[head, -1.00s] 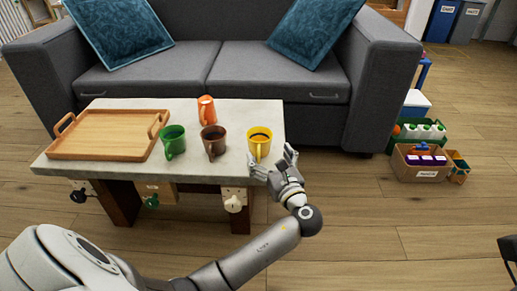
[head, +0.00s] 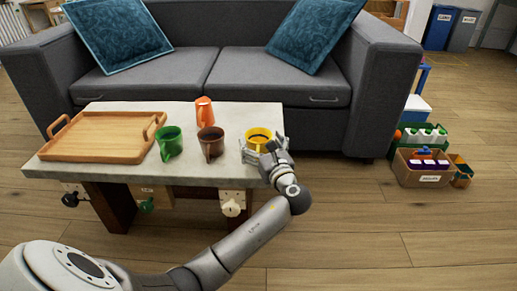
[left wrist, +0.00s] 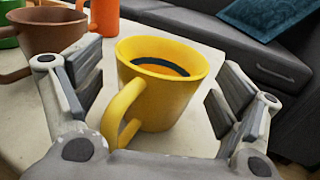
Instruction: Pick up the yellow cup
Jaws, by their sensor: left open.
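The yellow cup (head: 258,138) stands upright on the right part of the pale coffee table, with a dark band inside its rim. In the left wrist view the yellow cup (left wrist: 160,85) fills the middle, its handle pointing toward me. My left gripper (head: 264,150) is open, its fingers on either side of the cup. In the left wrist view the open left gripper (left wrist: 157,100) shows gaps between its pads and the cup. In the head view the gripper hides the cup's lower part. My right gripper is not in view.
A brown mug (head: 210,143), a green mug (head: 169,144) and an orange mug (head: 204,112) stand left of the yellow cup. A wooden tray (head: 84,153) lies on the left of the table (head: 190,172). A grey sofa (head: 235,72) stands behind. Boxes (head: 425,168) sit on the floor at right.

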